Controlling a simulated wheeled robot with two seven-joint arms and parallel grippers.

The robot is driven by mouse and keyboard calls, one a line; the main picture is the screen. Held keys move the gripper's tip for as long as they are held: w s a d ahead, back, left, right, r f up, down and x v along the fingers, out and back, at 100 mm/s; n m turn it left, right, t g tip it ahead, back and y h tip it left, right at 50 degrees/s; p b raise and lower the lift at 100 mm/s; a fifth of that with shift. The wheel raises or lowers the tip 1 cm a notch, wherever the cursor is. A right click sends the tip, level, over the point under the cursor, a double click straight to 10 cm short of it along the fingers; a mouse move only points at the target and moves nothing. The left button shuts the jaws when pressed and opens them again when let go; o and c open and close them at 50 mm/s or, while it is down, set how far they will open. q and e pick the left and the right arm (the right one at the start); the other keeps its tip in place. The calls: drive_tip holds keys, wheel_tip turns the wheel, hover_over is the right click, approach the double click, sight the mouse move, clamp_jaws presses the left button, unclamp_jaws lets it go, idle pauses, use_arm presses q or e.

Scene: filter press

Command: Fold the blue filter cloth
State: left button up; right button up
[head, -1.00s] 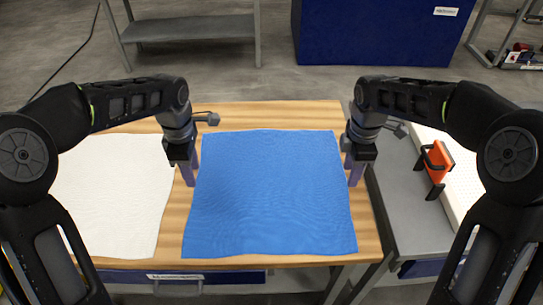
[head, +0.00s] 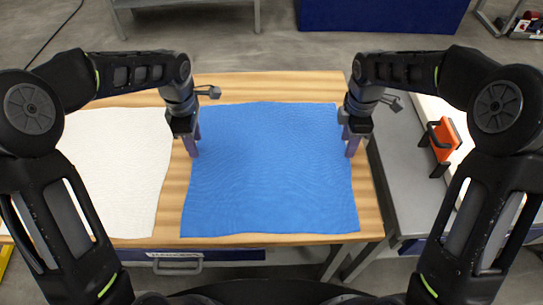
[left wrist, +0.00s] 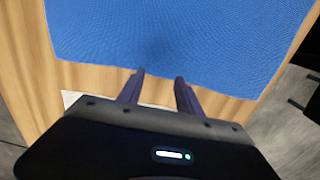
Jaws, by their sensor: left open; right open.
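The blue filter cloth (head: 270,175) lies spread flat on the wooden table, roughly square, with slightly wavy edges. My left gripper (head: 193,150) is open and empty, pointing down at the cloth's left edge. In the left wrist view its two purple fingers (left wrist: 158,90) are apart, with the fingertips at the edge of the blue cloth (left wrist: 180,40). My right gripper (head: 351,150) is open at the cloth's right edge, its fingers pointing down. Whether either gripper touches the cloth cannot be told.
A white cloth (head: 115,170) lies on the table (head: 270,88) to the left of the blue one. A grey bench (head: 398,175) stands to the right, with an orange-and-black handled object (head: 442,143) on it. A drawer handle (head: 178,267) is at the table's front.

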sight(200, 158)
use_arm(q)
drive_tip(key=shift+f, duration=2.1)
use_arm(e)
drive_tip(key=shift+f, duration=2.15)
use_arm(q)
drive_tip(key=shift+f, duration=0.2)
use_arm(e)
drive_tip(key=shift+f, duration=0.15)
use_arm(q)
drive_tip(key=shift+r, duration=0.1)
drive_tip(key=shift+c, duration=0.2)
use_arm(e)
drive_tip(key=shift+c, duration=0.2)
use_arm(q)
drive_tip(key=shift+c, duration=0.3)
use_arm(e)
drive_tip(key=shift+c, duration=0.3)
use_arm(q)
clamp_jaws()
use_arm(e)
clamp_jaws()
